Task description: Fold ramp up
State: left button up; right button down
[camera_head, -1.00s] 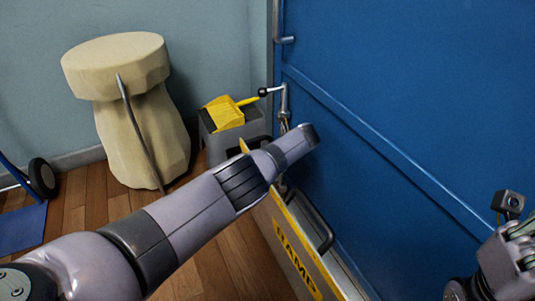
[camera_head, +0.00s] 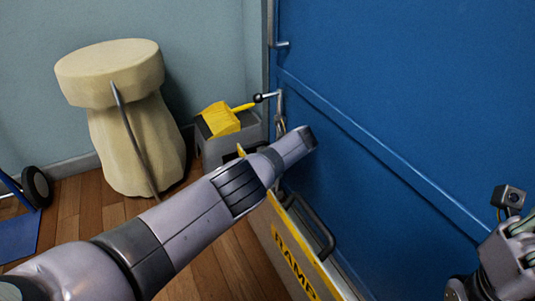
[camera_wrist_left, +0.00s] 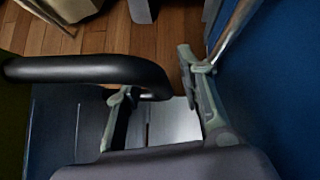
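The ramp (camera_head: 290,251), with a yellow edge and a RAMP label, stands upright along the blue wall. Its dark bar handle (camera_head: 316,229) sits near the top edge. My left arm reaches across the head view and hides its own gripper there. In the left wrist view my left gripper (camera_wrist_left: 160,98) has its fingers apart. A dark curved bar (camera_wrist_left: 90,69) comes in from the left and its bent end lies by the left finger; I cannot tell whether they touch. My right gripper (camera_head: 510,255) is partly in view at the lower right; its fingertips are not clear.
The blue wall (camera_head: 420,110) is close on the right. A metal latch rod with a black knob (camera_head: 270,96) is fixed by the ramp's far end. A grey box (camera_head: 225,150) with a yellow scoop and a beige padded stool (camera_head: 130,130) stand behind. Wood floor lies left.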

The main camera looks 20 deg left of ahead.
pick_arm(q)
jog(key=shift+d, duration=0.15)
jog(key=shift+s+d+r, duration=0.15)
jog(key=shift+d+r, duration=0.15)
jog(key=shift+d, duration=0.05)
jog(key=v, duration=1.1)
jog(key=shift+s+a, duration=0.1)
jog(key=shift+a, duration=0.05)
jog(key=shift+c, duration=0.5)
